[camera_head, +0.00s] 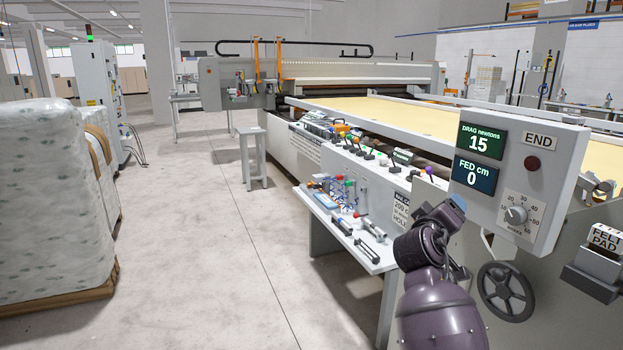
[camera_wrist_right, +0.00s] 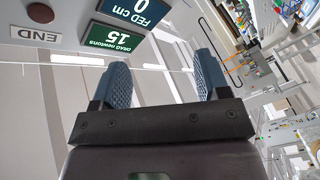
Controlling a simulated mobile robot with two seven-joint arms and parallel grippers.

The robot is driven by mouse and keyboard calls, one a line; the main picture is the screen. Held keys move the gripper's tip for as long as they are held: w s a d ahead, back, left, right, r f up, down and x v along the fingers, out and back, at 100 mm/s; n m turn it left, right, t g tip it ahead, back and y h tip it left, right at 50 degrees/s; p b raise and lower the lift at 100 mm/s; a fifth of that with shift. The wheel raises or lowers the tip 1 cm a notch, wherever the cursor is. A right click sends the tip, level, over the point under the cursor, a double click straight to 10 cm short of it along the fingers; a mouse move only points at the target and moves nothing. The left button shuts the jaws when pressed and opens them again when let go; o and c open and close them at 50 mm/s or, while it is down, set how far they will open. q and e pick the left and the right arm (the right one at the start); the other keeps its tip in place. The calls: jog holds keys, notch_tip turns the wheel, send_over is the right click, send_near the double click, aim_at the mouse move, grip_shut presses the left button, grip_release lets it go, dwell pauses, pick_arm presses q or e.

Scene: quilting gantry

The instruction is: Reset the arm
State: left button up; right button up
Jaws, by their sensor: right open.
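My right arm, dark purple, rises at the lower right of the head view. Its gripper (camera_head: 457,204) is mostly hidden behind its own wrist; a bit of blue finger shows just below the grey control box (camera_head: 513,207). In the right wrist view the two blue ribbed fingers of my right gripper (camera_wrist_right: 163,80) stand wide apart with nothing between them. The control box shows upside down in that view, beyond the fingers. My left arm and gripper are not in view.
The box reads drag 15 newtons and fed 0 cm, with a dial (camera_head: 515,214). Below is a black handwheel (camera_head: 506,291). A narrow side table (camera_head: 352,243) with tools stands left of my arm. The cream machine bed (camera_head: 400,113) lies behind. Floor at left centre (camera_head: 200,250) is clear; wrapped bales (camera_head: 45,200) stand far left.

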jog(key=s+a+f+t+y, duration=0.1)
jog(key=s+a+f+y, duration=0.1)
jog(key=s+f+y, duration=0.55)
jog(key=s+a+f+t+y, duration=0.1)
jog(key=s+a+f+y, duration=0.2)
jog(key=f, duration=0.8)
jog(key=s+d+f+g, duration=0.1)
jog(key=s+f+g, duration=0.1)
jog(key=s+f, duration=0.4)
jog(key=s+d+f+m+g, duration=0.1)
jog(key=s+f, duration=0.6)
jog(key=s, duration=0.6)
jog(key=s+d+f+m+g, duration=0.1)
jog(key=s+d+f+g, duration=0.1)
jog(key=s+f, duration=0.5)
jog(key=s, duration=0.3)
jog(key=shift+s+f+g, duration=0.25)
jog(key=shift+g, duration=0.05)
jog(key=shift+w, duration=0.1)
